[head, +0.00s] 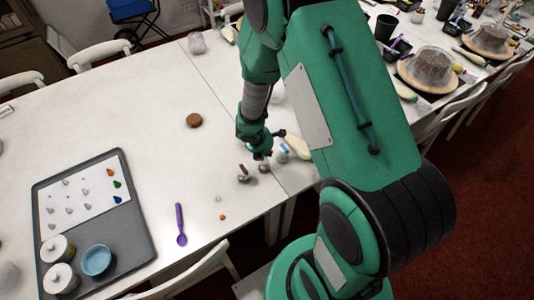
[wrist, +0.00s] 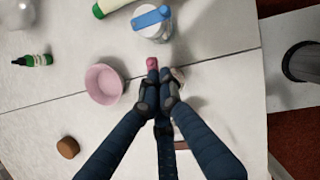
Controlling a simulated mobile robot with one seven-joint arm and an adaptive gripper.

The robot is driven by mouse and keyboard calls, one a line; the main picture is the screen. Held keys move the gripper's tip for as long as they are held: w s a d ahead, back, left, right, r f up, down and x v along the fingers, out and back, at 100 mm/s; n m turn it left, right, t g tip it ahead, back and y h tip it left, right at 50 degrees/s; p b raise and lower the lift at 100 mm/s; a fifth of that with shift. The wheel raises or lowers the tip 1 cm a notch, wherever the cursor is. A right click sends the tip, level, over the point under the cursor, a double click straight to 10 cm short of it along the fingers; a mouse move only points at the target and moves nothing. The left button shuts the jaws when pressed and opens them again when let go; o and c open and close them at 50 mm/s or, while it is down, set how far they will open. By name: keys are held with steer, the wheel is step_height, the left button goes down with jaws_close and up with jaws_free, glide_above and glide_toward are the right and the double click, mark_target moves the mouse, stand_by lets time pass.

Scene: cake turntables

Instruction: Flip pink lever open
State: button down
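A small pink piece (wrist: 152,62), which looks like the pink lever, shows just beyond my fingertips in the wrist view. Whether the fingertips touch it I cannot tell. My gripper (wrist: 159,77) has its fingers drawn together, with nothing clearly held between them. A pale rounded part (wrist: 178,76) shows beside the right fingertip; the rest of it is hidden. In the head view my gripper (head: 262,157) points down just above small jars near the table's front edge. One small jar (head: 243,178) has a reddish top. The lever's exact angle is unclear.
A clear jar with a blue lever (wrist: 150,20) stands just beyond. A pink bowl (wrist: 103,84) is left of my fingers.

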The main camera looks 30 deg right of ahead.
steer(key=shift+w+a, duration=0.1)
steer(key=shift+w, duration=0.05)
stand_by(0.3)
steer(key=shift+w+a, duration=0.15)
steer(key=shift+w, duration=0.1)
steer(key=shift+w+a+p, duration=0.15)
steer(key=shift+a+p, duration=0.05)
steer(key=shift+p, duration=0.1)
steer(key=shift+a, duration=0.1)
steer(key=v, duration=0.8)
stand_by(0.4)
steer(key=shift+w+r, duration=0.1)
steer(key=shift+r, duration=0.05)
stand_by(0.4)
